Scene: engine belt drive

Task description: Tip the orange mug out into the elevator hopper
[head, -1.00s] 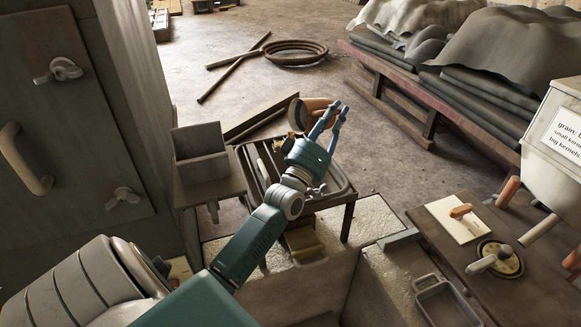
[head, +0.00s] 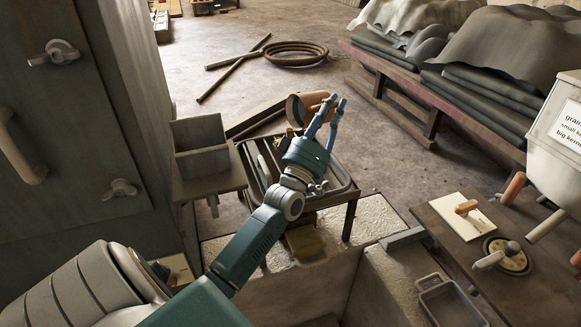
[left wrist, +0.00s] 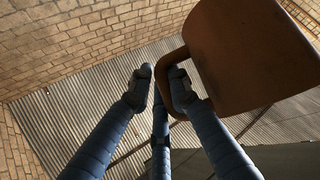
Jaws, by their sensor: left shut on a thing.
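The orange mug (head: 318,99) is held in the air, lying on its side with its rim toward the left. My left gripper (head: 330,111) is shut on it. In the left wrist view the orange-brown mug (left wrist: 247,55) fills the upper right, and its handle passes by the fingertips of the left gripper (left wrist: 160,88). The mug's inside cannot be made out. A grey open-topped square box (head: 202,164), which looks like the hopper, stands to the left of the mug, apart from it. My right gripper is out of view.
A dark-framed tray table (head: 345,190) stands below the mug. A grey cabinet (head: 90,150) rises at the left. A bench with a dial (head: 508,258) and a labelled grain bin (head: 560,145) is at the right. A coiled hose (head: 295,53) lies on the open floor behind.

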